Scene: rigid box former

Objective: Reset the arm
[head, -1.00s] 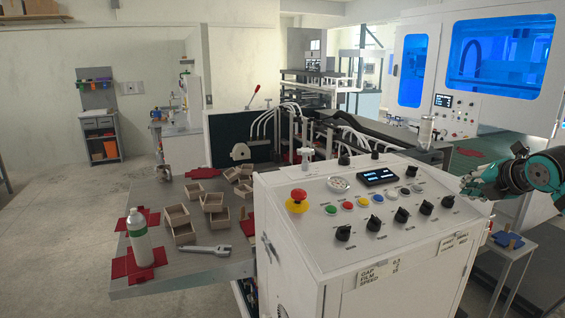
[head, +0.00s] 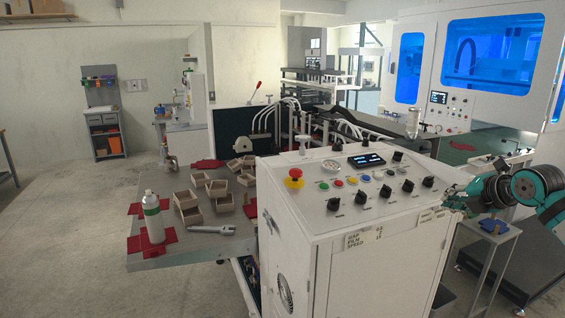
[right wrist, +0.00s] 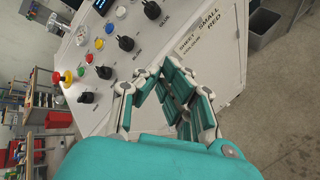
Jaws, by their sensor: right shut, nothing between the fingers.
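My right gripper (head: 455,196) is at the right edge of the control cabinet (head: 345,255) in the head view, on a teal arm that comes in from the right. In the right wrist view the right gripper (right wrist: 160,82) points at the cabinet's labelled side, its fingers together with nothing between them. I cannot tell whether it touches the cabinet. The cabinet's sloped panel has a red emergency button (head: 294,176), coloured buttons, black knobs and a small display (head: 367,160). My left gripper is not in view.
A grey table (head: 190,258) left of the cabinet holds several small open boxes (head: 188,212), a white bottle (head: 153,220) and a wrench (head: 212,230). A small stand (head: 492,237) is below my right arm. A blue-windowed machine (head: 425,45) stands behind.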

